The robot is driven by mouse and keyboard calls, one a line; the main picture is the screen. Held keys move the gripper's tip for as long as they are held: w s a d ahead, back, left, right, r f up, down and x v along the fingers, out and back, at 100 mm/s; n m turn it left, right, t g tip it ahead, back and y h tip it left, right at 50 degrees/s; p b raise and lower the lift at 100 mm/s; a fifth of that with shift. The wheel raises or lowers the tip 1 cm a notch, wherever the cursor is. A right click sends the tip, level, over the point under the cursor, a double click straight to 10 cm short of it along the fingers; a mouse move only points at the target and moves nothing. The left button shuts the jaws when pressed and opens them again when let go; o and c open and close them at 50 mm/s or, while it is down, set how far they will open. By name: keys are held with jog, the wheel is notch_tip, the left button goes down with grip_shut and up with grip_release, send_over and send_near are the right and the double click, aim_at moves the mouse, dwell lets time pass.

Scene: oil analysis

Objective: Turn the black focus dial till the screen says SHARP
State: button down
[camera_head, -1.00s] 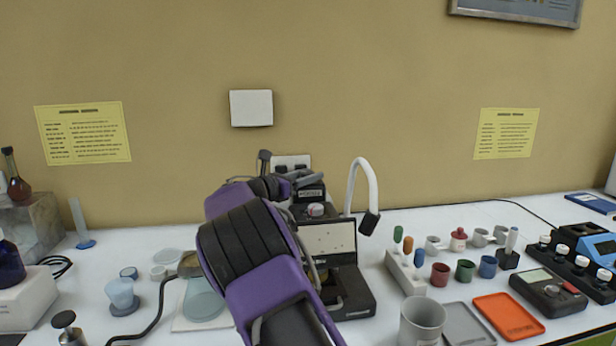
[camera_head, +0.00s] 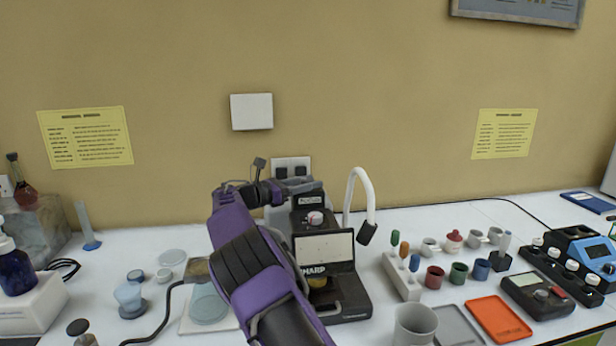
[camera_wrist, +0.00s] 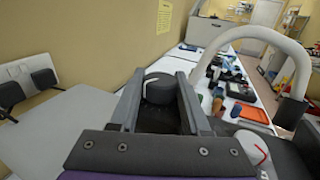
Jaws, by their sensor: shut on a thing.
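The black focus dial (camera_wrist: 158,88), with a white mark on top, sits between the two fingers of my gripper (camera_wrist: 158,98) in the wrist view. The fingers are shut on its sides. In the head view, my purple arm hides the dial and most of the gripper. The black instrument (camera_head: 345,290) stands on the bench to the right of my arm. A dark strip below its pale panel (camera_head: 325,247) carries white lettering, the screen text (camera_head: 314,269). I read "HARP"; whatever stands before it is hidden by my arm.
A white curved tube (camera_head: 368,195) arches beside the instrument, close to my gripper in the wrist view. A white knob with a red mark (camera_head: 315,217) tops the instrument. A grey cup (camera_head: 415,322), an orange tray (camera_head: 500,318) and small coloured cups stand to the right.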

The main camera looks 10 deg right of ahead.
dwell(0.3)
jog(key=shift+c, duration=1.8)
grip_release()
jog(key=v, duration=1.7)
jog(key=shift+a, duration=0.25)
